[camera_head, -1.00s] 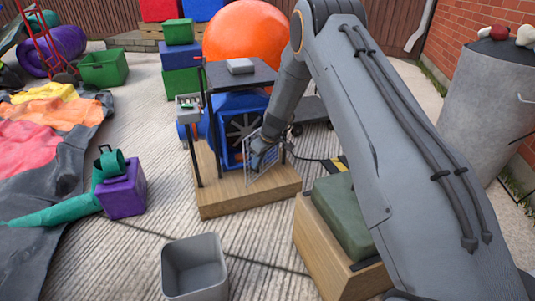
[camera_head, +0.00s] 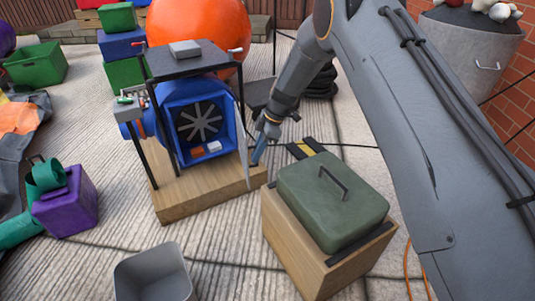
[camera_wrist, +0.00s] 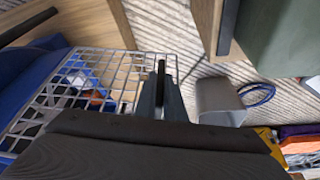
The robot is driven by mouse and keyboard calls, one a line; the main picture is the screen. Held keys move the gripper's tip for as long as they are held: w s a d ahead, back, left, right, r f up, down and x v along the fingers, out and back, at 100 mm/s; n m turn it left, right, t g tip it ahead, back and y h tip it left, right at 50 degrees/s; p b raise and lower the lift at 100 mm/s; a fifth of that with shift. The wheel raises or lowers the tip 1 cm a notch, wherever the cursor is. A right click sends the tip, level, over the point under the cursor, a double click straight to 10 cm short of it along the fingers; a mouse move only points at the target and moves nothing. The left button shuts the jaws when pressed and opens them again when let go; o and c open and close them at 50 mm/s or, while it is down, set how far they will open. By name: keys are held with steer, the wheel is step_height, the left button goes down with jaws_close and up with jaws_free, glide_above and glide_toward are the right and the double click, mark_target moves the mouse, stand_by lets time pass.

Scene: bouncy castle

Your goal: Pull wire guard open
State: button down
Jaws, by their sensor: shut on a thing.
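The wire guard (camera_head: 243,132) stands swung out from the right side of the blue blower housing (camera_head: 228,118), seen nearly edge-on. In the wrist view it is a pale wire grid (camera_wrist: 95,72) to the left of my fingers. My gripper (camera_head: 258,152) is at the guard's outer edge; in the wrist view its fingers (camera_wrist: 161,88) are shut on that edge. The blower's front is uncovered and shows the grey fan (camera_head: 199,121). An orange block (camera_head: 197,151) and a white block (camera_head: 214,147) lie at the bottom of the opening.
The blower stands on a wooden platform (camera_head: 205,198) under a dark stand top (camera_head: 185,61). A green lidded case (camera_head: 325,205) on a wooden box is close to the right. A grey bin (camera_head: 153,277) and purple block (camera_head: 66,205) are at lower left.

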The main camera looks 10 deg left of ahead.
steer(key=shift+w+d, duration=0.15)
steer(key=shift+w, duration=0.15)
steer(key=shift+r, duration=0.1)
steer(key=c, duration=1.8)
jaws_free()
steer(key=shift+d, duration=0.1)
steer(key=shift+c, duration=0.2)
steer(key=s+p+v, duration=0.1)
steer(key=p+v, duration=0.1)
steer(key=v, duration=0.5)
steer(key=shift+w+r, duration=0.3)
steer(key=shift+w, duration=0.2)
steer(key=shift+d, duration=0.15)
